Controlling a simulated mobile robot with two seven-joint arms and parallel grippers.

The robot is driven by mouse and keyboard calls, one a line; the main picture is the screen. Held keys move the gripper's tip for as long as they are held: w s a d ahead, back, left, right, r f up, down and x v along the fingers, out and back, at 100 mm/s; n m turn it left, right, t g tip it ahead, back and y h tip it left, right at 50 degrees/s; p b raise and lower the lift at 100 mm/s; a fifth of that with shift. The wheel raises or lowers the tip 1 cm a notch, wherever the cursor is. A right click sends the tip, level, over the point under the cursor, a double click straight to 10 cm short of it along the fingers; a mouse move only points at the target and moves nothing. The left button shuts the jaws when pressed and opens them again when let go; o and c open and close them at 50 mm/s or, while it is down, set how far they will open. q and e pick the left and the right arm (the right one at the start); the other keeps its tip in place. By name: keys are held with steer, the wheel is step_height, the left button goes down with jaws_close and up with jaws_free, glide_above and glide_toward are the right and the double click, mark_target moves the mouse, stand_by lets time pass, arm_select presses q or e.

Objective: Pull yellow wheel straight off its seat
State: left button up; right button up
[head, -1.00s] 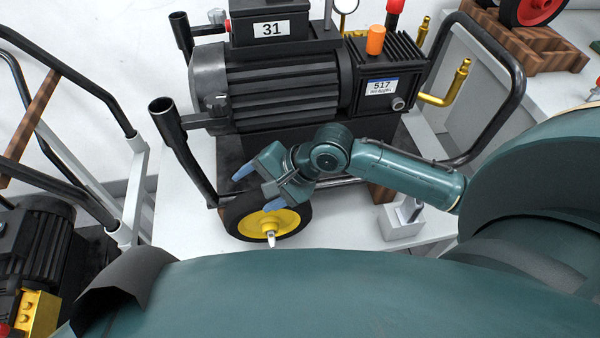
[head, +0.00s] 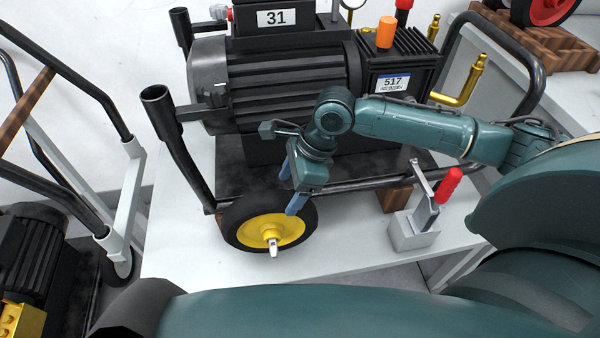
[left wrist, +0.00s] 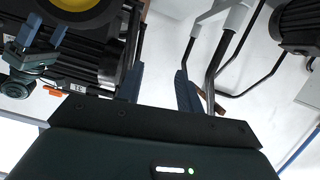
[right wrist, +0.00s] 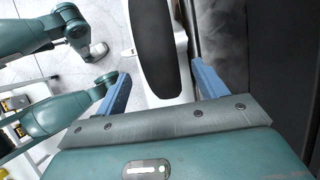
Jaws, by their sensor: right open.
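The yellow wheel (head: 268,231), with a black tyre, is upright at the front left of the pump cart (head: 345,184). A silver pin (head: 273,247) sticks out of its hub. My right gripper (head: 292,188) points down at the wheel's upper right in the head view. In the right wrist view the tyre (right wrist: 155,45) shows edge-on between the open fingers, with gaps on both sides. My left gripper (left wrist: 159,88) is open and empty in the left wrist view. Part of the tyre and yellow hub (left wrist: 75,5) shows there at the top left.
A red-handled clamp (head: 448,186) on a grey block stands right of the wheel on the white table (head: 335,245). The cart's black handle bar (head: 182,150) rises to the left. A red wheel (head: 545,8) rests on a wooden stand at the back right.

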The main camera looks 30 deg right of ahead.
mark_target(286, 195)
steer(key=b+x, duration=0.1)
steer(key=x, duration=0.3)
steer(key=shift+a+f, duration=0.15)
steer(key=shift+f, duration=0.15)
steer(key=shift+w+a+f, duration=0.1)
steer(key=shift+a+f, duration=0.15)
steer(key=shift+f, duration=0.3)
arm_select(q)
steer(key=shift+s+a+r+t, duration=0.3)
steer(key=shift+a+r+t, duration=0.05)
steer(key=shift+a+t, duration=0.1)
arm_select(e)
steer(key=shift+f, duration=0.15)
jaws_close()
arm_select(q)
steer(key=shift+w+d+r, duration=0.1)
steer(key=shift+r, duration=0.1)
arm_select(e)
steer(key=shift+a, duration=0.1)
